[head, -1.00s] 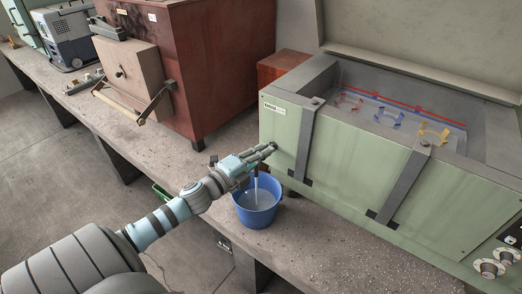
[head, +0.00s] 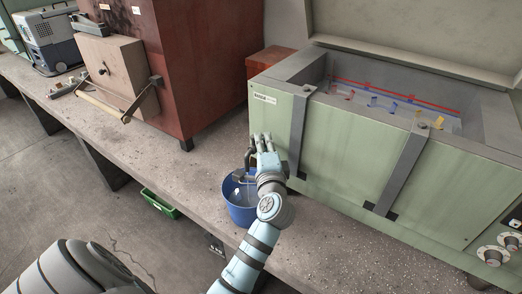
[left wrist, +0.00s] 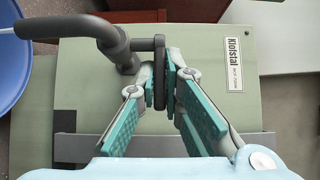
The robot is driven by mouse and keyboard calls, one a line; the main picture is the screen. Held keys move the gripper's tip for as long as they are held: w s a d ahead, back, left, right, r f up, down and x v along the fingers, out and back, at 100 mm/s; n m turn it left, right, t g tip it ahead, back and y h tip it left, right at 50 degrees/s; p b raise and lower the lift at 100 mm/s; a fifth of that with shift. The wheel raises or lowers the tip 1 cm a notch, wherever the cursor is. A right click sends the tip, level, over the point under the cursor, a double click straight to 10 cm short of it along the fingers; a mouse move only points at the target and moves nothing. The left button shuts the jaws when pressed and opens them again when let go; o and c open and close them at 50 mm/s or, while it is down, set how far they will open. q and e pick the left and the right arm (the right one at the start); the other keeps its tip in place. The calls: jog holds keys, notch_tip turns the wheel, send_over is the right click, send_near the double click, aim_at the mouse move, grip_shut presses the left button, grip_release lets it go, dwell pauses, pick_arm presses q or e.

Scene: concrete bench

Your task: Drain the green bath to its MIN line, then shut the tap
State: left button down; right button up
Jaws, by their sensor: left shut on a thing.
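The green bath (head: 345,140) stands on the bench with its lid up. Inside, a red line (head: 395,94) runs above a blue line (head: 420,108); any lettering is too small to read. Several coloured clips (head: 392,108) show low in the bath. The grey tap spout (left wrist: 70,27) bends out from the bath front towards the blue bucket (head: 238,213), which holds some liquid. My left gripper (left wrist: 162,75) is shut on the dark tap handle (left wrist: 159,42), with a finger on each side.
A reddish-brown cabinet (head: 205,60) with a protruding door and bar handle stands left of the bath. A green crate (head: 160,203) is below the bench edge. The bench (head: 185,172) is clear left of the bucket.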

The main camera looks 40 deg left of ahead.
pick_arm(q)
jog(key=shift+w+f+n+g+y+b, duration=0.1)
jog(key=shift+w+n+g+y+b, duration=0.05)
jog(key=shift+n+g+y+b, duration=0.4)
jog(key=c, duration=2)
grip_release()
jog(key=shift+w, duration=0.1)
